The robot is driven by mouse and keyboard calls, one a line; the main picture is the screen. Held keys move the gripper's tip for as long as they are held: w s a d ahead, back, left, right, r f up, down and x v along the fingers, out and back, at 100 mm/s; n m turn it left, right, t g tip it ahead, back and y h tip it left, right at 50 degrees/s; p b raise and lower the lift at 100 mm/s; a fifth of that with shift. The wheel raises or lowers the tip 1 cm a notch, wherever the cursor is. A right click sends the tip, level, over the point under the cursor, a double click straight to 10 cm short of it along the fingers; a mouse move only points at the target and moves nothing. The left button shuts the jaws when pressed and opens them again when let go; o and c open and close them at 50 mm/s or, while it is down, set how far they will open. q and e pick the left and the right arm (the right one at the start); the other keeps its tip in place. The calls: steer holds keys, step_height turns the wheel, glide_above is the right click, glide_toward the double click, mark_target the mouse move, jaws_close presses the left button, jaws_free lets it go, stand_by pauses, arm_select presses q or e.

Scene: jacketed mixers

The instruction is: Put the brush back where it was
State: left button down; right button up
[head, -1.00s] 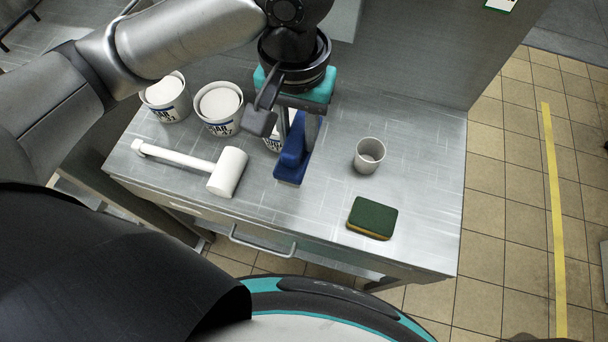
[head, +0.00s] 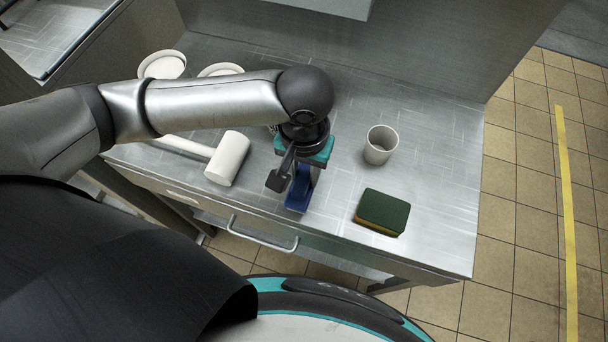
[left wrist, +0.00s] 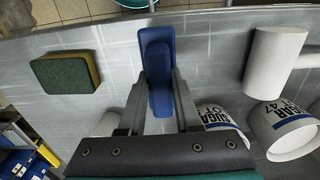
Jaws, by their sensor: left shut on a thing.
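The blue brush (head: 299,190) is at the front part of the steel table, between the white mallet and the sponge. My left gripper (head: 304,168) is shut on it from above. In the left wrist view the brush (left wrist: 157,62) sits between the two grey fingers (left wrist: 162,88), its blue end pointing toward the table's front edge. I cannot tell whether the brush touches the table top. My right gripper is not in view.
A white mallet (head: 228,158) lies left of the brush. A grey cup (head: 381,146) and a green-yellow sponge (head: 382,212) are to the right. White tubs (head: 162,65) stand behind, partly hidden by my arm. Bare steel table top (head: 440,170) lies at the right.

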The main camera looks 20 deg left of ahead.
mark_target(304, 173)
arm_select(q)
steer(key=shift+f, duration=0.7)
steer(key=c, duration=0.6)
jaws_free()
steer(key=shift+f, duration=0.1)
step_height(304, 173, up, 12)
steer(key=p, duration=0.3)
steer(key=shift+r, duration=0.2)
